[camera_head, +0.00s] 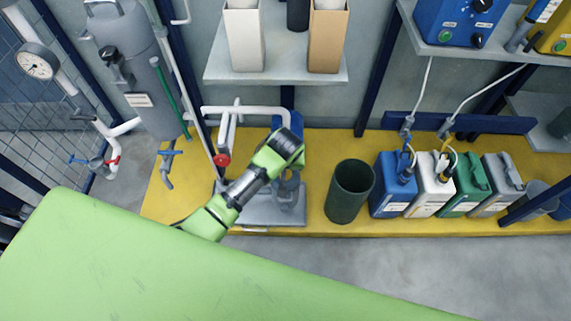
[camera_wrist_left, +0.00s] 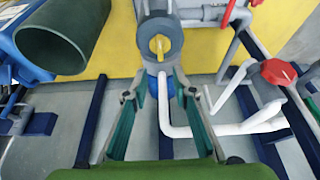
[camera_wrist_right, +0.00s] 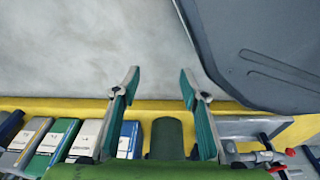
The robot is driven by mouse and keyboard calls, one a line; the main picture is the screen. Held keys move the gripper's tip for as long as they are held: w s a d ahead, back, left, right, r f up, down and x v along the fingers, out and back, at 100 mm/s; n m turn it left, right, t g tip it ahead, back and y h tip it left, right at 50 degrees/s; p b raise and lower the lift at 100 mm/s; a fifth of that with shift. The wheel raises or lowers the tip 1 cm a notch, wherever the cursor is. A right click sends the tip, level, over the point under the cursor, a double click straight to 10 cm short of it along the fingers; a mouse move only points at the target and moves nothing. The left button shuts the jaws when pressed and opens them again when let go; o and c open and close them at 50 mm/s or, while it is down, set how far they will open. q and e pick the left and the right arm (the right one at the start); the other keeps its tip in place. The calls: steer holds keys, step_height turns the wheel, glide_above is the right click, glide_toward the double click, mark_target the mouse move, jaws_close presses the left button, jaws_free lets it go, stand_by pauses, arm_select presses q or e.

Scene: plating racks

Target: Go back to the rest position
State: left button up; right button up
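My left arm reaches in from the left in the head view, with its wrist over the grey stand (camera_head: 262,212) on the yellow bench. In the left wrist view, my left gripper (camera_wrist_left: 159,82) has its fingers spread with nothing between them. A grey round fitting with a yellow centre (camera_wrist_left: 158,46) and a white pipe (camera_wrist_left: 228,130) lie beyond the fingers. In the right wrist view, my right gripper (camera_wrist_right: 160,76) is open and empty, with pale grey floor (camera_wrist_right: 90,45) beyond its tips. The right gripper does not show in the head view.
A dark green bin (camera_head: 350,193) stands right of the stand, beside blue (camera_head: 390,190), white, green and grey canisters. A red-handled valve (camera_head: 221,160) and pipes are left of my left wrist. A shelf (camera_head: 275,68) hangs above. Floor before the bench is clear.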

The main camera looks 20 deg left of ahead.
stand_by(0.3)
